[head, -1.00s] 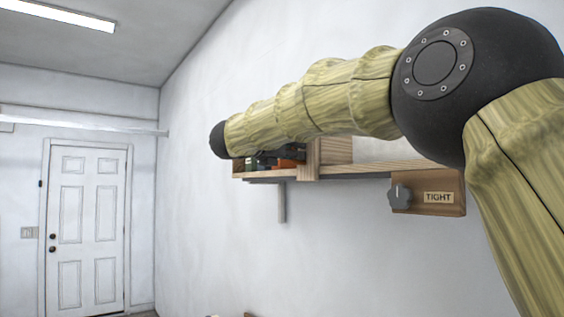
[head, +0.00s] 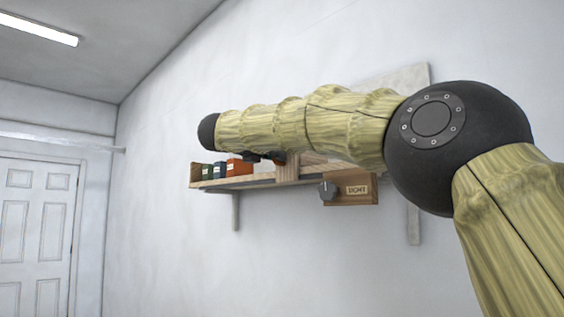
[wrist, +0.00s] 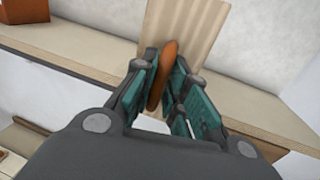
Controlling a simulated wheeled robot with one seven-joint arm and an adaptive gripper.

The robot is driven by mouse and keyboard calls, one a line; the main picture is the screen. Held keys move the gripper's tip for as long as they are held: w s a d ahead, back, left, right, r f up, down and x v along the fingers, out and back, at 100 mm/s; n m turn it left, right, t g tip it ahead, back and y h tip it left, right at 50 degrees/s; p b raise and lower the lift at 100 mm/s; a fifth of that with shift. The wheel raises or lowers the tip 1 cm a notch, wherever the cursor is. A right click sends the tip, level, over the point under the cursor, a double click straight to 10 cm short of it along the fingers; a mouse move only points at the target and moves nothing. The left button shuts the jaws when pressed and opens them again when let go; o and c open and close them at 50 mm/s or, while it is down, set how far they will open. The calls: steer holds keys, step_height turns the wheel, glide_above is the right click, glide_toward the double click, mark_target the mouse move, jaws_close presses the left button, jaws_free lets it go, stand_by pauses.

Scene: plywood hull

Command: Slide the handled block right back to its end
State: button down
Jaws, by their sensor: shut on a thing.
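The handled block (head: 287,168) is pale striped wood and stands upright on the wall shelf (head: 250,181). In the wrist view the block (wrist: 198,22) rises beyond my fingers, with its upright orange handle (wrist: 163,72) facing me. My gripper (wrist: 161,88) has its teal-padded fingers shut on the handle, one on each side. In the head view my gripper (head: 265,157) shows only as dark parts left of the block, mostly hidden by my forearm. My forearm also hides the shelf's right part, so I cannot see the block's gap to that end.
An orange box (head: 238,167) and small dark boxes (head: 213,171) stand on the shelf left of the block. Under the shelf a wooden panel (head: 368,189) carries a grey knob (head: 327,189) and a label. A door (head: 35,235) is at far left.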

steer(key=shift+s+d+r, duration=0.25)
steer(key=shift+s+r, duration=0.1)
steer(key=shift+r, duration=0.25)
steer(key=c, duration=1.5)
jaws_free()
steer(key=v, duration=1.2)
steer(key=shift+s+d+r, duration=0.1)
steer(key=shift+s+d, duration=0.1)
steer(key=shift+s, duration=0.25)
